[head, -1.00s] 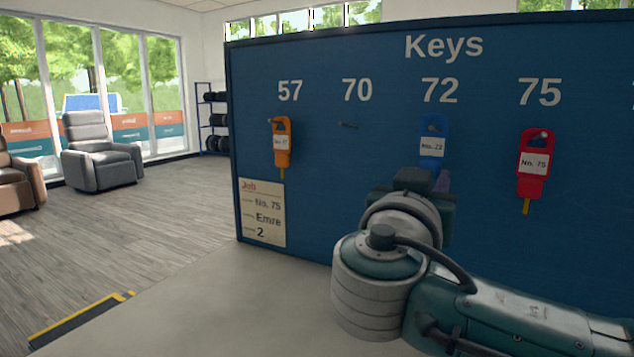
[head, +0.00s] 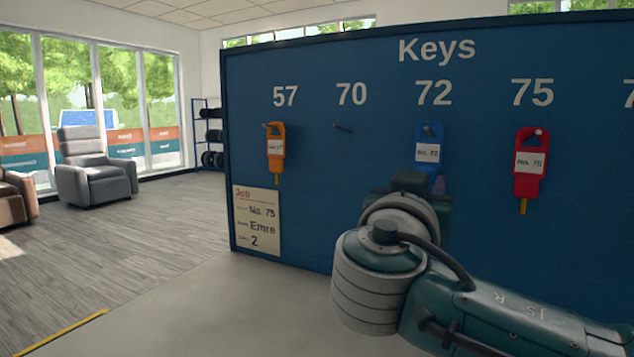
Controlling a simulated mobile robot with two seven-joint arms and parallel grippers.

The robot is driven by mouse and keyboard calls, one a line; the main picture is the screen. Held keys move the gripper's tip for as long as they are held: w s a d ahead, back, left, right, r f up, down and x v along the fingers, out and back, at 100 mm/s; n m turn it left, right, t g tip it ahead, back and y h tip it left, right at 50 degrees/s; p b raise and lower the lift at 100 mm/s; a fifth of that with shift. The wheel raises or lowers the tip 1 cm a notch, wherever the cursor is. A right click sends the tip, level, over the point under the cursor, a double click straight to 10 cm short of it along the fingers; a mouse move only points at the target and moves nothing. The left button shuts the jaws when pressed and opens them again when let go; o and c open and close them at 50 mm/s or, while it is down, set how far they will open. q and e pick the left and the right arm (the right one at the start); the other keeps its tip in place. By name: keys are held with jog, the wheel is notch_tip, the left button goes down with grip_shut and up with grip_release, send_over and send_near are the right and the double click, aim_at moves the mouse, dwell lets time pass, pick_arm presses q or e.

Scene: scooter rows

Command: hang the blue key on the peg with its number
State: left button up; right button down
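The blue key (head: 428,147) has a tag labelled No. 72. It is upright at the peg (head: 430,130) under the number 72 on the blue key board (head: 345,215). The peg shows in the tag's hole; whether the tag rests on it I cannot tell. My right gripper (head: 430,183) is just below the tag, in front of the board. My wrist hides its fingertips and the key's lower end, so its grip is unclear. My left gripper is out of view.
An orange key (head: 276,142) hangs under 57 and a red key (head: 530,160) under 75. The peg under 70 (head: 343,128) is empty. A job card (head: 257,221) reads No. 75, Emre, 2. Armchairs (head: 93,165) stand on open floor at left.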

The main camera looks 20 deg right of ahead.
jog(key=c, duration=0.5)
grip_release()
